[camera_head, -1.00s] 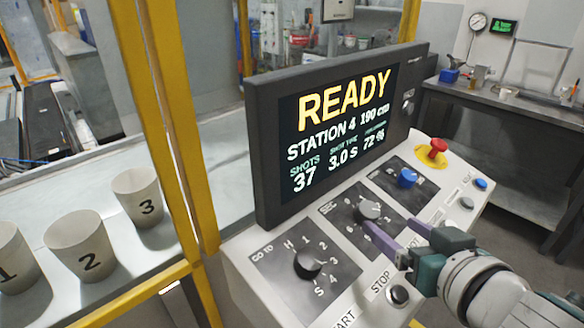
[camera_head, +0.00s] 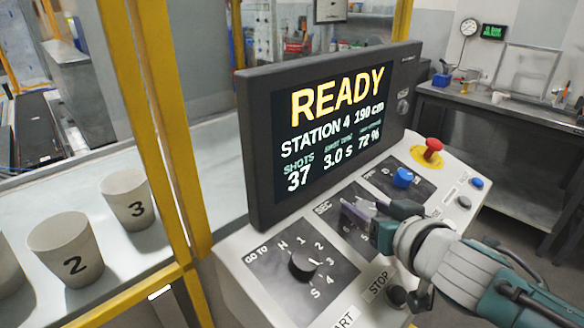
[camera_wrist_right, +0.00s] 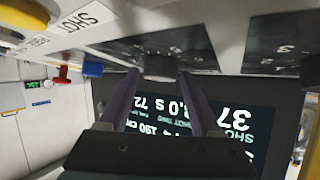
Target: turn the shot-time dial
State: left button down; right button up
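The shot-time dial (camera_wrist_right: 160,68) is a dark round knob on the black SEC panel (camera_head: 322,207). In the right wrist view it lies between the two purple fingers of my right gripper (camera_wrist_right: 160,78). A narrow gap seems to remain on each side, and I cannot tell whether either finger touches it. In the head view my right gripper (camera_head: 352,209) reaches in from the right over the SEC panel and hides most of the dial. The screen (camera_head: 330,125) reads READY, shot time 3.0 S. My left gripper is not in view.
The GO TO dial (camera_head: 304,264) is nearer on the console. A blue knob (camera_head: 402,178) and a red emergency button (camera_head: 432,148) are beyond. A STOP button (camera_head: 396,296) lies below my right arm. Numbered cups (camera_head: 65,247) stand left behind a yellow post (camera_head: 160,130).

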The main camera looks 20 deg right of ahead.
grip_shut()
dwell(0.3)
jog(key=shift+d+n+y, duration=0.1)
jog(key=shift+n+y, duration=0.2)
jog(key=shift+d+n+y, duration=0.1)
jog(key=shift+n+y, duration=0.8)
jog(key=shift+n, duration=0.1)
jog(key=n+y, duration=0.2)
jog(key=n, duration=0.1)
jog(key=shift+d+f+y+b, duration=0.15)
jog(key=shift+d+y+b, duration=0.05)
jog(key=shift+y+b, duration=0.2)
jog(key=shift+f+n+y+b, duration=0.1)
jog(key=shift+n+y+b, duration=0.3)
jog(key=shift+n, duration=0.2)
jog(key=n+g+y+b, duration=0.1)
jog(key=n+y+b, duration=0.1)
jog(key=b, duration=0.1)
jog(key=n+g+y+b, duration=0.1)
jog(key=n+y+b, duration=0.1)
jog(key=n+b, duration=0.1)
jog(key=n+g+y+b, duration=0.1)
jog(key=n+y+b, duration=0.1)
jog(key=b, duration=0.2)
jog(key=shift+w+d+n+g, duration=0.15)
jog(key=shift+d+n+g, duration=0.15)
jog(key=shift+g, duration=0.1)
jog(key=shift+n+g+y+b, duration=0.3)
jog(key=shift+n+g+b, duration=0.15)
jog(key=shift+b, duration=0.25)
